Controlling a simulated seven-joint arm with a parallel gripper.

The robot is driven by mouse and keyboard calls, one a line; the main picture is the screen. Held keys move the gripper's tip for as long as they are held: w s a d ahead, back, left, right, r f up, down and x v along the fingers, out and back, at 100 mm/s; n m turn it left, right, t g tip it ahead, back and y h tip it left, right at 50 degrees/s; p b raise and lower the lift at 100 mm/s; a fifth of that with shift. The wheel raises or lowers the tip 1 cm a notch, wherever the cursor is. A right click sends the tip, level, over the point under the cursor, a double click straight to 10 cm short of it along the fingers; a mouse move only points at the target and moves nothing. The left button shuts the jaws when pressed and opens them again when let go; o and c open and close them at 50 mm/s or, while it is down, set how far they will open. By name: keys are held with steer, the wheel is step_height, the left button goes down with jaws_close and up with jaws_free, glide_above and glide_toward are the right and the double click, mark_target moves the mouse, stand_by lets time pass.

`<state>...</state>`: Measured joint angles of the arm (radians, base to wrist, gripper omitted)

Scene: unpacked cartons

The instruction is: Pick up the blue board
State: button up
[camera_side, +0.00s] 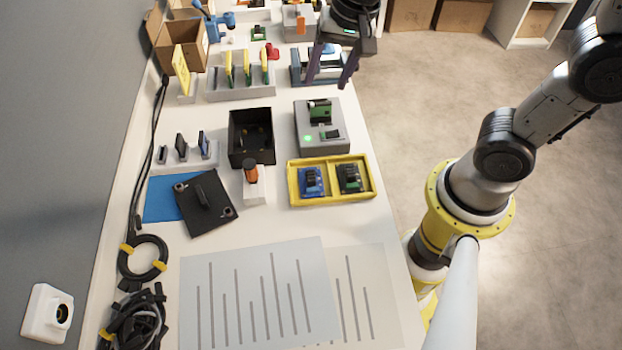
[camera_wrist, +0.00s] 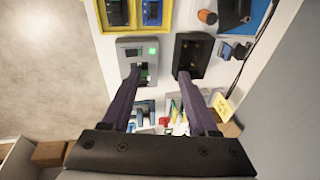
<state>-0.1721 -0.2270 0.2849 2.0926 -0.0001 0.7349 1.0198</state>
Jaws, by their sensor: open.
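The blue board (camera_side: 311,181) lies in the left compartment of a yellow tray (camera_side: 291,190) in the side view. A dark green board (camera_side: 349,178) lies in the right compartment. In the wrist view the tray is at the top edge, partly cut off, and the blue board (camera_wrist: 152,12) is on its right side. My gripper (camera_side: 328,82) is open and empty, with its fingers pointing down, at the far part of the table, away from the tray. In the wrist view my gripper's fingers (camera_wrist: 159,73) are spread apart with nothing held between them.
A grey device (camera_side: 336,142) with a green light stands just behind the tray. A black open box (camera_side: 234,139) and an orange-topped item (camera_side: 250,170) stand to its left. A black plate (camera_side: 219,212) lies partly over a blue mat (camera_side: 160,202). Printed sheets (camera_side: 230,275) lie flat in front.

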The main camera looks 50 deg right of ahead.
steer(key=a+f+g, duration=0.3)
steer(key=a+f, duration=0.1)
steer(key=f, duration=0.5)
glide_above(311, 175)
steer(key=shift+n+h, duration=0.3)
steer(key=shift+n, duration=0.1)
steer(key=f, duration=0.9)
steer(key=shift+w+d, duration=0.1)
steer(key=shift+d, duration=0.25)
steer(key=shift+a+f, duration=0.2)
steer(key=shift+f, duration=1.15)
steer(key=shift+a+f, duration=0.2)
steer(key=shift+f, duration=1.15)
steer(key=shift+c, duration=0.2)
jaws_close()
